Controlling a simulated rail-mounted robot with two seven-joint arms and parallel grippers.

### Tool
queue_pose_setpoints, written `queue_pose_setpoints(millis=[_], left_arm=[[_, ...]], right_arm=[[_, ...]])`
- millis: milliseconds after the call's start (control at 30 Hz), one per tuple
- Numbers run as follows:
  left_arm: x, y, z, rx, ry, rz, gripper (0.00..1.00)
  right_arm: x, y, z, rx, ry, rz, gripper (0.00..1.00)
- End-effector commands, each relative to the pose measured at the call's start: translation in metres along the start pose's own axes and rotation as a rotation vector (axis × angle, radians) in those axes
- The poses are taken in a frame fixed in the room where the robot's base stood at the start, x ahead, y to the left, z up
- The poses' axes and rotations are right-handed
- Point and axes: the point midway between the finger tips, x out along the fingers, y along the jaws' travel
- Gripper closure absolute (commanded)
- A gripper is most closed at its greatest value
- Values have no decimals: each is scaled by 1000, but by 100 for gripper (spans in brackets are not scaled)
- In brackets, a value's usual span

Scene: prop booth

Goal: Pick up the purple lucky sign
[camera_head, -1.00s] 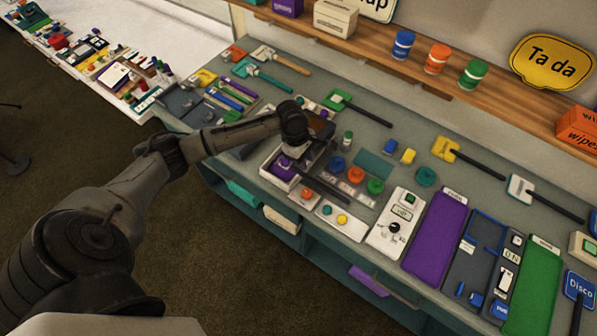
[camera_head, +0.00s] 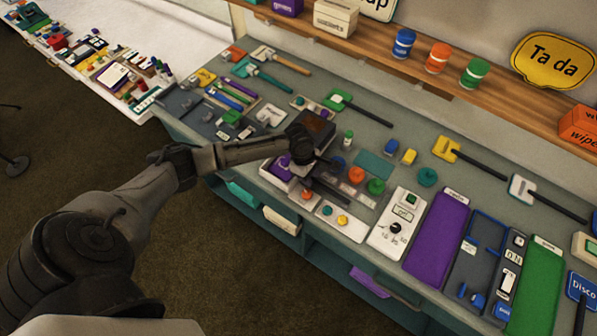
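I cannot pick out a purple sign with readable "lucky" lettering. A flat purple piece (camera_head: 369,281) sticks out of the shelf under the counter's front edge; I cannot tell if it is the sign. My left gripper (camera_head: 332,190) points down over the counter, above the area by a small tray with a purple item (camera_head: 278,171). My wrist partly hides that tray. The dark fingers are small and blurred, so I cannot tell whether they are open or shut, and I see nothing clearly held. My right gripper is not in view.
A purple mat (camera_head: 436,240) and a green mat (camera_head: 535,285) lie on the crowded counter. A white control panel (camera_head: 396,225) stands right of my gripper. A blue Disco sign (camera_head: 580,288) is at the far right, and a yellow Ta da sign (camera_head: 552,60) stands on the back shelf.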

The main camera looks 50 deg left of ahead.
Motion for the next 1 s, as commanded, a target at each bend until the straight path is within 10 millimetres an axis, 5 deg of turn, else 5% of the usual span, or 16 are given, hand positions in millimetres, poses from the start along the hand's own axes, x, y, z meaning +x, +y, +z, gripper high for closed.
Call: queue_pose_setpoints(millis=[133,433,1000], left_arm=[[-1,0,0,0,0,0,72],[-1,0,0,0,0,0,100],[-12,-6,9,1,-1,1,100]], right_arm=[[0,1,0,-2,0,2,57],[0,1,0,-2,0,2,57],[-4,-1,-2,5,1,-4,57]])
